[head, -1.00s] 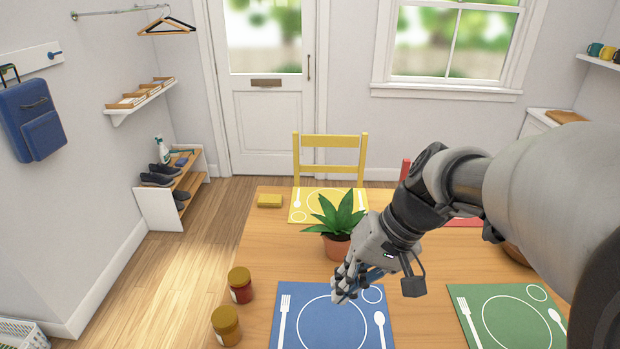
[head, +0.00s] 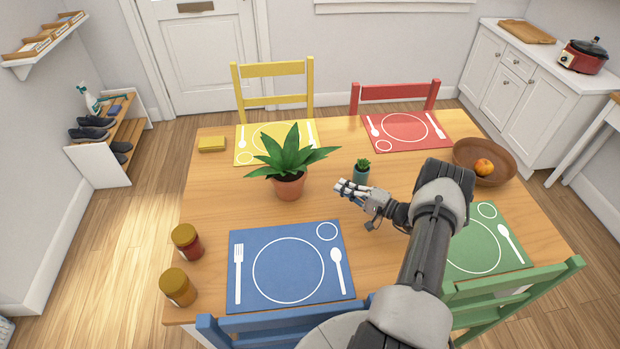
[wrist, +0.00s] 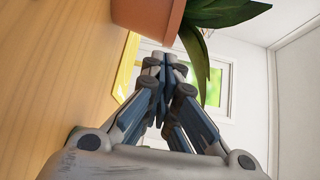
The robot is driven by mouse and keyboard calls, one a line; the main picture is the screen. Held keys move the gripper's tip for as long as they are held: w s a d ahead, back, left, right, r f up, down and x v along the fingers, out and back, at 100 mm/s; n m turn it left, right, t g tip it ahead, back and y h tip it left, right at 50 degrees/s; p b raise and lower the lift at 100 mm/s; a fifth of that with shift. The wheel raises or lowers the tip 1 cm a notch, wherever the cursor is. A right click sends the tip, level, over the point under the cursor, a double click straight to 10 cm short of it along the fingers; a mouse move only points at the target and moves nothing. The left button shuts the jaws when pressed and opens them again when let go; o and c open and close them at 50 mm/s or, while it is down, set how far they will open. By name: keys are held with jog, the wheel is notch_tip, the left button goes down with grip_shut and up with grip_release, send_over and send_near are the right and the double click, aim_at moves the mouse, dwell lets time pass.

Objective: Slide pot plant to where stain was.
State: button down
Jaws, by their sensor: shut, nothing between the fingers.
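The pot plant, with long green leaves in a terracotta pot (head: 288,187), stands upright between the yellow and blue placemats. A small succulent in a teal pot (head: 361,176) stands to its right. My gripper (head: 341,188) is shut and empty, low over the table. It points left, with a gap between its fingertips and the terracotta pot. In the wrist view the closed fingertips (wrist: 165,64) are below the terracotta pot (wrist: 150,14) in the picture, and some leaves show at the top. I see no stain on the visible tabletop.
Blue (head: 290,268), yellow (head: 270,155), red (head: 408,131) and green (head: 480,248) placemats lie on the table. Two jars (head: 187,241) stand at the left edge. A yellow sponge-like block (head: 212,144) lies at the back left. A bowl (head: 485,165) holds an orange fruit.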

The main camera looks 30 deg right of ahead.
jog(key=d+f+h, duration=0.1)
jog(key=s+d+f+m+t, duration=0.1)
jog(key=f, duration=0.1)
jog(key=shift+s+f+h, duration=0.1)
jog(key=shift+f+h, duration=0.05)
jog(key=shift+h, duration=0.25)
jog(key=shift+f, duration=0.2)
jog(key=b+x, duration=0.2)
jog(key=x, duration=0.7)
jog(key=w+a, duration=0.2)
jog(key=shift+w+a, duration=0.15)
jog(key=shift+a, duration=0.25)
jog(key=shift+w+a, duration=0.25)
jog(key=shift+a, duration=0.15)
